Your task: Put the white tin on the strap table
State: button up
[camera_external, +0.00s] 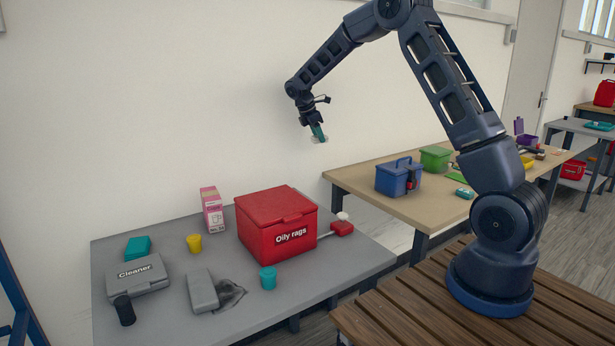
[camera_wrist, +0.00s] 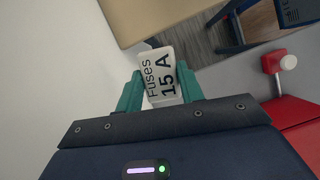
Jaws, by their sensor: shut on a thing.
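My gripper (camera_external: 318,132) hangs in the air near the wall, above the gap between the grey table (camera_external: 345,262) and the tan-topped table (camera_external: 345,178). In the wrist view its teal fingers (camera_wrist: 160,92) are shut on a white tin (camera_wrist: 160,76) marked "Fuses 15 A". The tin shows as a small white patch under the fingertips in the external view (camera_external: 320,140). No strap or label marks a table as the strap table, so I cannot tell which one it is.
A red "Oily rags" box (camera_external: 278,225), a pink carton (camera_external: 211,210) and a grey "Cleaner" case (camera_external: 137,276) stand on the grey table. A blue caddy (camera_external: 395,178) and green bin (camera_external: 435,158) stand on the tan table, whose near left end is clear.

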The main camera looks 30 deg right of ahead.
jog(key=s+d+r+m, duration=0.1)
jog(key=s+d, duration=0.2)
jog(key=d, duration=0.4)
jog(key=s+d+m, duration=0.1)
jog(key=s+d, duration=0.2)
jog(key=d, duration=0.5)
jog(key=r+m+g+y, duration=0.1)
jog(key=m+g, duration=0.1)
jog(key=m, duration=0.3)
send_over(447, 189)
jog(key=w, duration=0.1)
jog(key=f, duration=1.9)
jog(key=shift+w+a+f, duration=0.15)
jog(key=shift+a+f, duration=0.15)
jog(key=shift+f, duration=0.1)
jog(key=o, duration=0.6)
jog(key=shift+f, duration=0.1)
jog(key=shift+c, duration=0.2)
jog(key=o, duration=0.4)
